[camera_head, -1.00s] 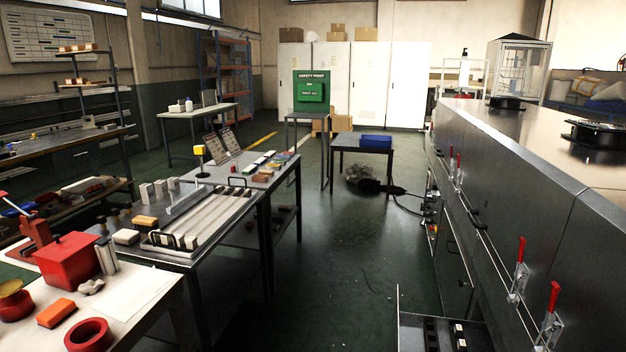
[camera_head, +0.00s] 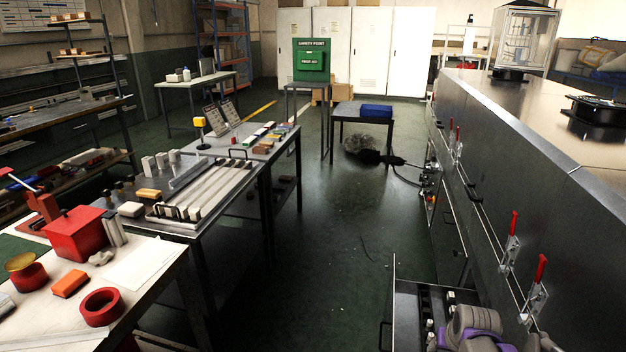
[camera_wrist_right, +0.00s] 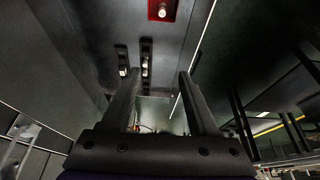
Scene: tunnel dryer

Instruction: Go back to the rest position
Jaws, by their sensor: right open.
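My right gripper (camera_wrist_right: 160,78) shows in the right wrist view with its two dark fingers spread wide apart and nothing held between them. My grey and purple right arm shows at the bottom right of the head view, over the open drawer (camera_head: 397,300). The fingers cannot be made out in the head view. Dark holders with small white pieces (camera_wrist_right: 146,64) lie beyond the fingers in the wrist view, apart from them. My left gripper is in neither view.
The grey dryer housing (camera_head: 540,190) with red-handled clamps (camera_head: 512,238) runs along the right. A workbench (camera_head: 240,182) with long rails and a nearer table (camera_head: 150,285) with a red box (camera_head: 75,233) stand left.

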